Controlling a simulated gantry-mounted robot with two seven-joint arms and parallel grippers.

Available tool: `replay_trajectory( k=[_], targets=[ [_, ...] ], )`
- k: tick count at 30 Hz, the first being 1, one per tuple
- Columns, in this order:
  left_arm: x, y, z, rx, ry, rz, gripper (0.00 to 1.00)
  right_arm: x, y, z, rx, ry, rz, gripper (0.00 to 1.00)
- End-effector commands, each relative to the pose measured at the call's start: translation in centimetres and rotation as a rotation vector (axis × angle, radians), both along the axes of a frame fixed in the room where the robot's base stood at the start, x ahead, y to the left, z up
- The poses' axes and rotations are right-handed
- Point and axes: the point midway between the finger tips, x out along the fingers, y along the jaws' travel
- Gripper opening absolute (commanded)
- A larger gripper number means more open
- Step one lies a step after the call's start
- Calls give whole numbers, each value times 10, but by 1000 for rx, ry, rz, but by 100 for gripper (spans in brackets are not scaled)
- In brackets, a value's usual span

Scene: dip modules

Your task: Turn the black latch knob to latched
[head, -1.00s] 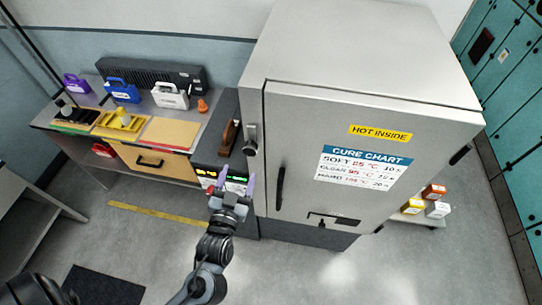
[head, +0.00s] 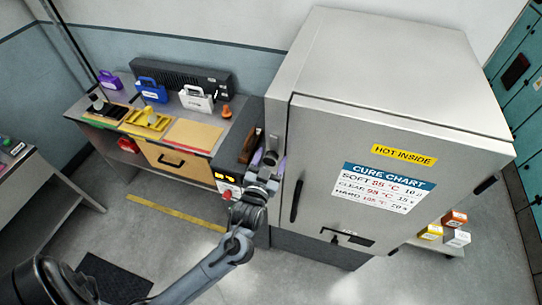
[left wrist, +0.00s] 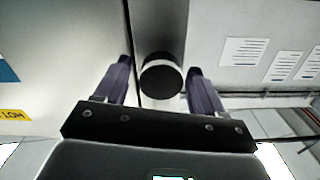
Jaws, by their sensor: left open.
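The black latch knob (left wrist: 161,76), round with a pale ring, sits beside the seam of the big grey oven (head: 385,90). In the head view my left gripper (head: 269,161) is raised at the oven's left front edge and mostly hides the knob. In the left wrist view its two purple-grey fingers (left wrist: 159,68) are open, one on each side of the knob, with a gap visible on both sides. I cannot tell how far the knob is turned. My right gripper is not in view.
The oven door has a dark vertical handle (head: 297,200) and a cure chart (head: 384,187). A bench to the left holds blue (head: 152,92) and white (head: 196,98) cases, a yellow tray (head: 148,121) and an orange cone (head: 226,112). The floor in front is open.

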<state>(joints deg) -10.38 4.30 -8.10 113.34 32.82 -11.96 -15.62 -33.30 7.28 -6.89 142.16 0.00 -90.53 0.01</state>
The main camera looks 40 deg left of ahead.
Motion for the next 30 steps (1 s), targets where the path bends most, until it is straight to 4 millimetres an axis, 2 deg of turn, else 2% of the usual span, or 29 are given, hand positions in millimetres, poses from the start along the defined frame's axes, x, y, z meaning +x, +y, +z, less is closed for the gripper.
replay_trajectory(
  k=[12, 25, 26, 30],
  targets=[
    [6, 3, 0, 0, 1, 0, 69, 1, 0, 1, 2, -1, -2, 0],
    [5, 3, 0, 0, 0, 0, 4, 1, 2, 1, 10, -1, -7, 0],
    [5, 3, 0, 0, 0, 0, 0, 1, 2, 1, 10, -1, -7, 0],
    [6, 2, 0, 2, 1, 0, 0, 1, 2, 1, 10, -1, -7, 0]
  ],
)
